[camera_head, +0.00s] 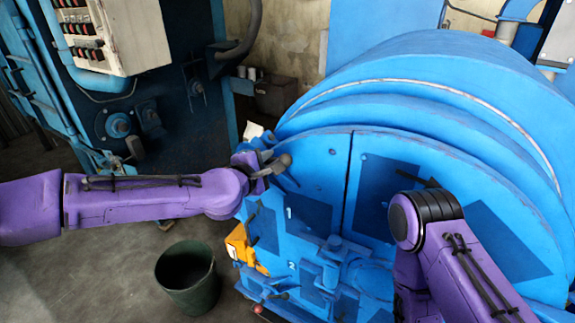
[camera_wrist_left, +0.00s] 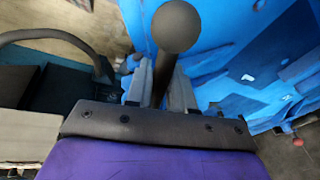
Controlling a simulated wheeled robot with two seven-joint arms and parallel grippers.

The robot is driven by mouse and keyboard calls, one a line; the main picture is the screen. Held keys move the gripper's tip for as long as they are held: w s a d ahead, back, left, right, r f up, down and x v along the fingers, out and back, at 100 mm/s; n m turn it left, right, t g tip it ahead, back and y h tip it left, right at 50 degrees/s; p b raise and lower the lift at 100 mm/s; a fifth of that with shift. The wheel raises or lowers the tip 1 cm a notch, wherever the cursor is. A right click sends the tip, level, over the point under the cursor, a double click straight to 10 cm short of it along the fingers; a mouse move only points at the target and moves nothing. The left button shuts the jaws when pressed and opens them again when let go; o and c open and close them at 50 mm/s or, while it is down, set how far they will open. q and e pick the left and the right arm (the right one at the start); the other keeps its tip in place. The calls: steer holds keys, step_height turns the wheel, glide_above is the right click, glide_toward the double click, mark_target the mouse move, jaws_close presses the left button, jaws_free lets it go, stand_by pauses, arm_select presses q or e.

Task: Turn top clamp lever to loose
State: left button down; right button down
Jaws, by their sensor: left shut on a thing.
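The top clamp lever (camera_head: 285,160) is a dark handle with a round knob at the upper left edge of the blue drum's door. In the left wrist view the lever's knob (camera_wrist_left: 176,27) is large and close, and its shaft runs down between the fingers. My left gripper (camera_head: 264,168) is shut on the lever; its two grey fingers (camera_wrist_left: 161,85) stand on either side of the shaft. The lever's pivot is hidden behind the gripper. My right arm crosses in front of the door at the right, and its gripper does not show.
The blue drum (camera_head: 420,85) fills the right side. Lower clamps and a yellow bracket (camera_head: 240,245) stick out below the left gripper. A dark green bucket (camera_head: 188,278) stands on the floor. A control box (camera_head: 105,35) hangs at the upper left. Floor between is open.

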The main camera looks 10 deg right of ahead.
arm_select(q)
steer(key=shift+w+a+r+n, duration=0.2)
steer(key=shift+a+r+n, duration=0.05)
steer(key=shift+r+n, duration=0.4)
steer(key=shift+w+a+r+n+g+h+p, duration=0.3)
steer(key=shift+a+r+n+p, duration=0.05)
steer(key=shift+r+n, duration=0.3)
steer(key=c, duration=1.1)
jaws_free()
